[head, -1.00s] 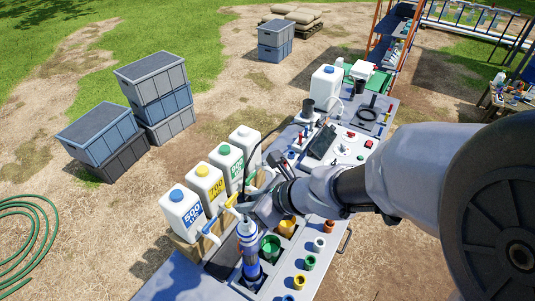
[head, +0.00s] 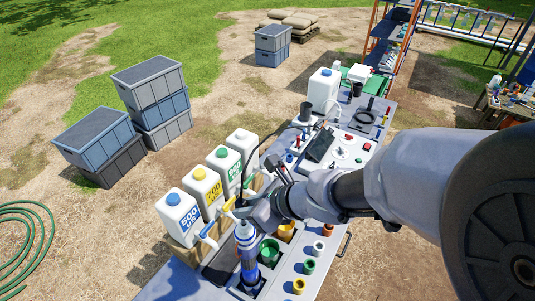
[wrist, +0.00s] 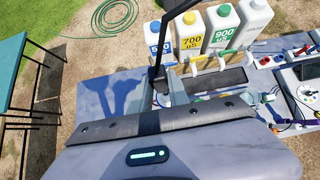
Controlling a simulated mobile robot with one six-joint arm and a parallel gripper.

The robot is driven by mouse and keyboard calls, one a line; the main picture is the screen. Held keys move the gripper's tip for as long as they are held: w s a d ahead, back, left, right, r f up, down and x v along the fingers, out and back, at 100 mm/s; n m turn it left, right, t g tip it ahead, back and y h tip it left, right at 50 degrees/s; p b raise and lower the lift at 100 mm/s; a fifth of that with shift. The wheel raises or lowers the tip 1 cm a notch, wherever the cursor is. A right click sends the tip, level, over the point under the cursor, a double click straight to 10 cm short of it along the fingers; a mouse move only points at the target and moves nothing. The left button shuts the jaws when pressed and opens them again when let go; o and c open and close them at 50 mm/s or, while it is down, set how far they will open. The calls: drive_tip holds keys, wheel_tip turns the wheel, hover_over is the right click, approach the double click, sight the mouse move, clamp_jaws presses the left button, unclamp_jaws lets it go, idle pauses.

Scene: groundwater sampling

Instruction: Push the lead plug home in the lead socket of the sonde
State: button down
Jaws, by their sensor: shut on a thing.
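The sonde (head: 248,262) is a blue cylinder with a white top, standing upright in the bench near its front left end. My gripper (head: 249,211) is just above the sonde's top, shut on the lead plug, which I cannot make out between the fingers. A black lead arcs up behind the gripper in the head view. The lead socket is hidden under the gripper. I cannot tell whether the plug touches the socket.
White jugs (head: 181,217) with coloured caps and taps stand close left of my gripper. A green cup (head: 269,250) and an orange cup (head: 286,231) sit right of the sonde, with small coloured cups along the bench edge. A meter panel (head: 320,145) lies farther back.

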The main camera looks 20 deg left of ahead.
drive_tip(key=shift+f+b, duration=1.7)
drive_tip(key=shift+b, duration=0.05)
drive_tip(key=c, duration=1.2)
unclamp_jaws()
drive_tip(key=shift+o, duration=0.2)
drive_tip(key=p+v, duration=0.3)
drive_tip(key=v, duration=1.4)
drive_tip(key=shift+d+r, duration=0.2)
